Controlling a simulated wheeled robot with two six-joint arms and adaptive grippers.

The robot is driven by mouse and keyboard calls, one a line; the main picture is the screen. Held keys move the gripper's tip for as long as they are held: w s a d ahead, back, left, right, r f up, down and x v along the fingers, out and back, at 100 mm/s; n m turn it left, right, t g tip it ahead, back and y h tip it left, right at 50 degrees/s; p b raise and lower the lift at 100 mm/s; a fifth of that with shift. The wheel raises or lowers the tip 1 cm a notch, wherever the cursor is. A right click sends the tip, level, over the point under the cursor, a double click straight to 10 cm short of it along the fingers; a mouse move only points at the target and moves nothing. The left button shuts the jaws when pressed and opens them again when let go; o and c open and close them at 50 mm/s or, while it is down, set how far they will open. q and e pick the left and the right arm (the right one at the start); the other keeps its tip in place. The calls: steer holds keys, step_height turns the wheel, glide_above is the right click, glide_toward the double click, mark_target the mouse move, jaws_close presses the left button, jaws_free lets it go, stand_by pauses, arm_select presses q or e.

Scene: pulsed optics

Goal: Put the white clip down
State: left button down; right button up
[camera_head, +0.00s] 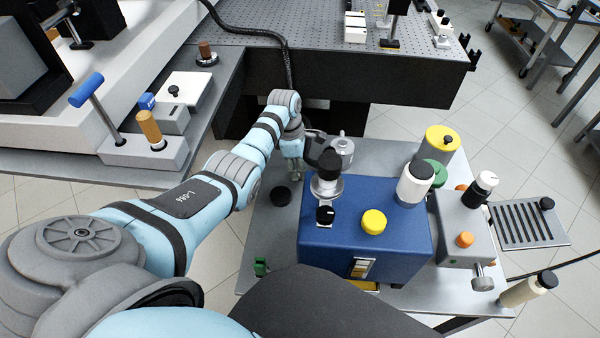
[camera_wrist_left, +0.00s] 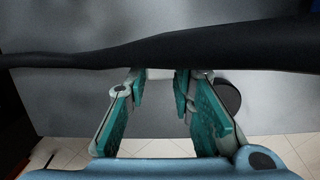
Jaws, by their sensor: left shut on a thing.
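My left gripper (camera_head: 296,172) is over the left part of the grey cart top, left of the blue box. In the left wrist view its teal-padded fingers (camera_wrist_left: 160,78) stand apart, shut on the white clip. The clip is hardly visible: only a pale strip shows between the fingertips, and a black hose (camera_wrist_left: 200,46) crosses in front. I cannot tell how high the clip is above the surface. My right gripper is not in view.
The grey cart top (camera_head: 262,236) has free room at its left side. A black disc (camera_head: 281,196) lies close to the left gripper. The blue box (camera_head: 335,246) with knobs stands to its right. A perforated optical table (camera_head: 330,50) is behind.

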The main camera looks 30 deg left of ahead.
arm_select(q)
steer(key=shift+f, duration=0.1)
steer(key=c, duration=1.4)
jaws_free()
steer(key=shift+f, duration=0.1)
step_height(320, 180, up, 12)
steer(key=a+p, duration=0.1)
steer(key=p, duration=0.4)
steer(key=shift+s+a, duration=0.3)
steer(key=shift+a, duration=0.05)
